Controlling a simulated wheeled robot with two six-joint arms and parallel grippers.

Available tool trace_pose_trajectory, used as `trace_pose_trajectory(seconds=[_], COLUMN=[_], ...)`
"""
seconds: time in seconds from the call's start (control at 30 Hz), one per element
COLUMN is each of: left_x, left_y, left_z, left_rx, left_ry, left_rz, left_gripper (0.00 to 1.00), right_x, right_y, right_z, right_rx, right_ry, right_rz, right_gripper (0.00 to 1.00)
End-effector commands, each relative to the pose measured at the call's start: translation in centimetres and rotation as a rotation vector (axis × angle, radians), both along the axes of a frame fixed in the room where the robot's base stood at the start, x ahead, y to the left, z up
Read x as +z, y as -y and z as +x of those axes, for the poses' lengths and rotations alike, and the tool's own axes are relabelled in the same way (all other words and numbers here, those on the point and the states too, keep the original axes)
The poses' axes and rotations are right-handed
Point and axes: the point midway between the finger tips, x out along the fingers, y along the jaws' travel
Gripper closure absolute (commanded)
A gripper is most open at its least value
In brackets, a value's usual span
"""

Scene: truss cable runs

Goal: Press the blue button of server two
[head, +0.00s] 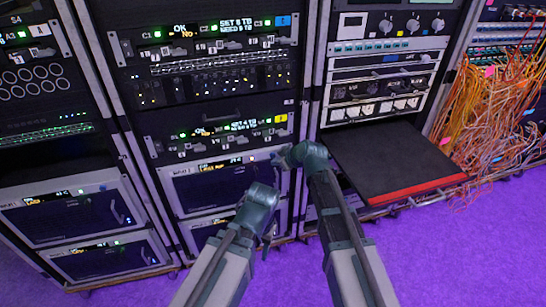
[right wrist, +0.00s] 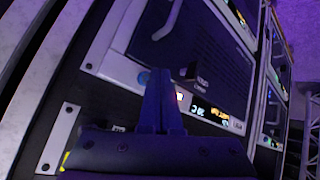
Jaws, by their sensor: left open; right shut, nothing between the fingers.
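A pale-framed server unit (head: 220,172) with a dark mesh front and a small lit display sits low in the middle rack. My right gripper (head: 278,158) is at the right end of its top strip, fingers shut and empty. A lit display (right wrist: 208,113) is to the right of the fingers. The server's number is too small to read. My left gripper (head: 267,240) is open and empty, low before the rack.
A black shelf with a red front edge (head: 405,193) juts out of the right rack, close to my right arm. Orange cables (head: 495,110) hang at the far right. A handle (right wrist: 170,20) stands out from the panel. The purple floor (head: 450,260) is clear.

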Motion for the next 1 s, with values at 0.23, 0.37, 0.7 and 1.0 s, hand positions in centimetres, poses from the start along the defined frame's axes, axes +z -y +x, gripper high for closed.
trace_pose_trajectory(seconds=[0.23, 0.37, 0.7, 1.0], left_x=[0.0, 0.0, 0.0, 0.0], left_y=[0.0, 0.0, 0.0, 0.0], left_z=[0.0, 0.0, 0.0, 0.0], left_rx=[0.000, 0.000, 0.000, 0.000], left_ry=[0.000, 0.000, 0.000, 0.000], left_rz=[0.000, 0.000, 0.000, 0.000], left_gripper=[0.50, 0.50, 0.50, 0.50], right_x=[0.0, 0.0, 0.0, 0.0], right_y=[-0.2, -0.3, -0.3, -0.4], right_z=[0.6, 0.9, 0.8, 1.1], right_rx=[0.000, 0.000, 0.000, 0.000], right_ry=[0.000, 0.000, 0.000, 0.000], right_rz=[0.000, 0.000, 0.000, 0.000], right_gripper=[1.00, 1.00, 1.00, 1.00])
